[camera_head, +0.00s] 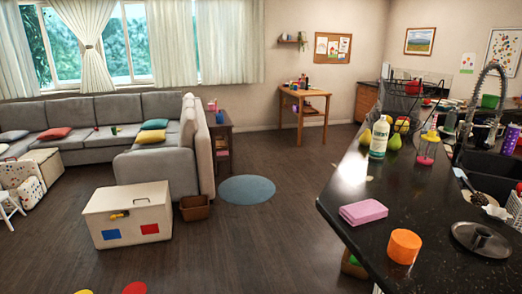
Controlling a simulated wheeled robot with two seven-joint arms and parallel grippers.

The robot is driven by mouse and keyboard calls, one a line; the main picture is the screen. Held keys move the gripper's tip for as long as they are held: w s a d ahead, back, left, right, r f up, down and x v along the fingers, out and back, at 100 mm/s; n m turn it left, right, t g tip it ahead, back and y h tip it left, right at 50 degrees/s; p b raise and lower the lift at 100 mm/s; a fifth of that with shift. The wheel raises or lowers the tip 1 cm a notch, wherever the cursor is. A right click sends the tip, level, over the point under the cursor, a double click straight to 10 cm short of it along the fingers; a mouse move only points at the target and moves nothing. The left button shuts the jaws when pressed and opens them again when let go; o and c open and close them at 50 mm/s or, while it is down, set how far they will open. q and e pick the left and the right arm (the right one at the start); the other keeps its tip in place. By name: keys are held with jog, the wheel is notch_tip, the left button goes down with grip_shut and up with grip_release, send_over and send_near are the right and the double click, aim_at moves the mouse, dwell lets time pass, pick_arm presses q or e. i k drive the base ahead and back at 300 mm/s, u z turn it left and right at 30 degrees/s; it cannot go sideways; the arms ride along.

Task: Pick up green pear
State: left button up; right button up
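A green pear (395,142) stands on the dark speckled counter (405,190), just right of a white bottle with a green label (379,138). The bottle stands very close to the pear; I cannot tell whether they touch. A yellow pear-shaped fruit (365,136) stands to the left of the bottle. Neither of my grippers is in view.
A pink-and-yellow lantern-like item (428,149) stands right of the pear. The sink (490,172) is at right. Mid-counter is clear.

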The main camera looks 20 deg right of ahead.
aim_at(394, 144)
jog(key=i, duration=2.65)
jog(key=z, duration=1.8)
jog(key=i, duration=0.1)
jog(key=z, duration=0.2)
